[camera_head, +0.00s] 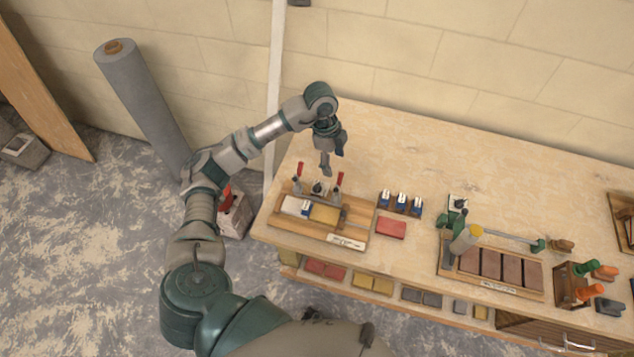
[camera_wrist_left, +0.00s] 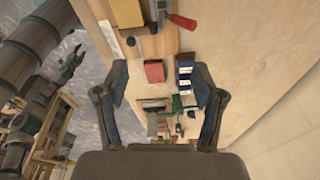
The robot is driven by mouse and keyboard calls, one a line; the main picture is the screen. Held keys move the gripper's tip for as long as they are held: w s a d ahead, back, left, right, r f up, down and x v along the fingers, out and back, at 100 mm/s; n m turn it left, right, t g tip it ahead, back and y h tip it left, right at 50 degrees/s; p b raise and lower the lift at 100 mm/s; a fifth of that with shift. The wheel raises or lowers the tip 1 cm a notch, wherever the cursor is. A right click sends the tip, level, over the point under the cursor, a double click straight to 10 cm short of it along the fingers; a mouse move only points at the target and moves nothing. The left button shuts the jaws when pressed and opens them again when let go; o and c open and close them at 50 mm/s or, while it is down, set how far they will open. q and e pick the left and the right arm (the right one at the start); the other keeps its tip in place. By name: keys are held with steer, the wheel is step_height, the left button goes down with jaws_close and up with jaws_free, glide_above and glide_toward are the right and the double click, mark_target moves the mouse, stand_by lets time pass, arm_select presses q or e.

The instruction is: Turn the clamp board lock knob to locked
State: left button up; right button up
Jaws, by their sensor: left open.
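The wooden clamp board (camera_head: 360,236) lies at the left end of the bench, with a white block and a tan block on it. Two clamps with red handles (camera_head: 340,179) stand along its back edge. A small dark round knob (camera_head: 318,187) shows between them; its setting is too small to read. My left gripper (camera_head: 327,170) is open and empty, pointing down just above the knob, apart from it. In the left wrist view the open fingers (camera_wrist_left: 161,100) frame the bench, and part of the board (camera_wrist_left: 127,14) with one red handle (camera_wrist_left: 183,21) is at the top.
A red block (camera_head: 391,228) and several blue-and-white items (camera_head: 400,202) sit right of the board. A tray of brown tiles (camera_head: 490,267) and orange-handled tools (camera_head: 603,271) are farther right. The bench behind is clear. A dark gripper-like shape (camera_wrist_left: 72,62) is blurred in the wrist view.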

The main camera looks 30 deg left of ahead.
arm_select(q)
steer(key=r+n+y, duration=0.2)
glide_above(317, 184)
step_height(317, 184, down, 18)
steer(key=shift+r+p, duration=0.2)
steer(key=shift+p, duration=0.35)
steer(key=c, duration=1.1)
steer(key=shift+c, duration=0.2)
